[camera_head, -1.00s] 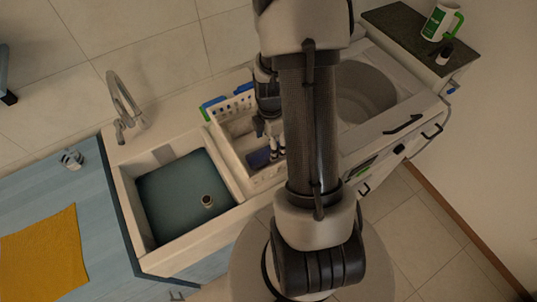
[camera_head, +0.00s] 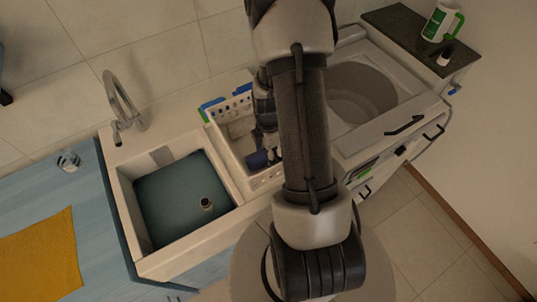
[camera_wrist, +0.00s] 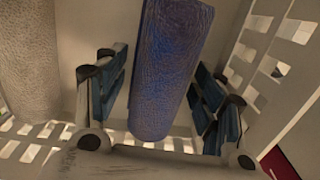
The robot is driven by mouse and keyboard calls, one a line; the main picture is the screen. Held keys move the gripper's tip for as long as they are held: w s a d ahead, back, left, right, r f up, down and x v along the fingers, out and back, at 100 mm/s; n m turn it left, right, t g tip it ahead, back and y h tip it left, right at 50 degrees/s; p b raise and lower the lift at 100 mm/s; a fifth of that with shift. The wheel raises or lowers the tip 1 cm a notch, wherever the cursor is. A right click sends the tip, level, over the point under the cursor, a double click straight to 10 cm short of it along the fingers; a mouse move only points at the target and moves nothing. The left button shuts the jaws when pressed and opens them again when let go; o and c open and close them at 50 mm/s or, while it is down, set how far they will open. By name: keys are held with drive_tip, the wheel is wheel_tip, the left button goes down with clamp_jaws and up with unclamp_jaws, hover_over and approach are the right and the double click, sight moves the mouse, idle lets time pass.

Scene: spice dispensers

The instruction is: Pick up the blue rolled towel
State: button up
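The blue rolled towel (camera_wrist: 170,65) runs down the middle of the wrist view, between the two fingers of my gripper (camera_wrist: 160,105). The fingers are spread on either side, with narrow gaps showing beside the towel. In the head view, the towel (camera_head: 257,160) shows as a small dark blue roll in the white slotted basket (camera_head: 215,117), beside my gripper (camera_head: 267,150). My arm hides the right part of the basket and much of the gripper.
A pale rolled towel (camera_wrist: 28,60) stands close left of my gripper. The slotted basket wall (camera_wrist: 270,45) is near on the right. A sink (camera_head: 180,200) lies left of the basket, with a faucet (camera_head: 122,100) behind. A round basin (camera_head: 360,92) is to the right.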

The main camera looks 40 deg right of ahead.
drive_tip(key=c, duration=0.9)
